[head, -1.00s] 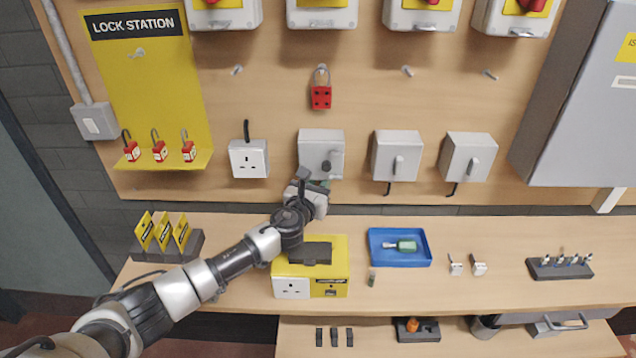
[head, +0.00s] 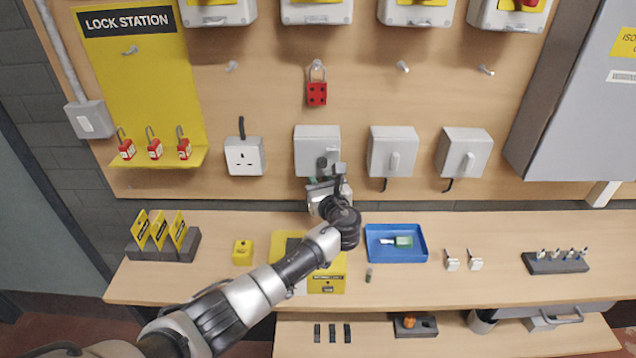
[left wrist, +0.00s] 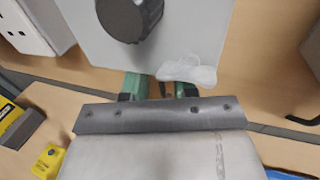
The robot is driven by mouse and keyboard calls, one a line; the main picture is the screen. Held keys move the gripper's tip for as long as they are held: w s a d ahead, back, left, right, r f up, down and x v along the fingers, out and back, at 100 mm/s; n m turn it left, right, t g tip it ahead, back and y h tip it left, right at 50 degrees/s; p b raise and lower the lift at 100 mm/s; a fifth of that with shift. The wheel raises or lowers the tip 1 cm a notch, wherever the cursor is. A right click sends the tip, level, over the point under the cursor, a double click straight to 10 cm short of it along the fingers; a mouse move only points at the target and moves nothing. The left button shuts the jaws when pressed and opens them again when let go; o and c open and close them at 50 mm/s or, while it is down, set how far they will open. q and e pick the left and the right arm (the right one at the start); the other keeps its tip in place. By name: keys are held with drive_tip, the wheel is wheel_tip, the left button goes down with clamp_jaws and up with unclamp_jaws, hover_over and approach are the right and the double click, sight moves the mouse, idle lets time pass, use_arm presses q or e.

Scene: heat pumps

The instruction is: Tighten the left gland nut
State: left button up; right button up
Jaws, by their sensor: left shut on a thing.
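The left grey switch box (head: 317,150) with a dark round knob hangs on the wooden board. My left gripper (head: 328,183) is at its underside. In the left wrist view, its green fingertips (left wrist: 162,87) are close together below the box (left wrist: 195,30), with a dark piece showing between them. A pale, ribbed piece (left wrist: 188,73) shows at the box's lower edge, by the right fingertip. The gland nut itself is mostly hidden by the gripper; I cannot make out its seating. The dark knob (left wrist: 130,15) is above the fingers, apart from them. My right gripper is out of view.
Two more grey boxes (head: 393,152) hang to the right, a white socket (head: 244,156) to the left. On the bench, a yellow unit (head: 328,280) lies partly behind my arm, and a blue tray (head: 375,258) stands to its right. A red padlock (head: 317,92) hangs above.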

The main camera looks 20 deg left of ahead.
use_arm(q)
drive_tip(key=shift+d+n+g+y+b, duration=0.1)
drive_tip(key=shift+n+g+y+b, duration=0.2)
drive_tip(key=shift+n+g+y, duration=0.4)
drive_tip(key=shift+y, duration=0.3)
drive_tip(key=o, duration=0.9)
drive_tip(key=shift+o, duration=0.2)
drive_tip(key=b+v, duration=0.2)
drive_tip(key=v, duration=0.8)
drive_tip(key=shift+s+d, duration=0.25)
drive_tip(key=shift+d, duration=0.05)
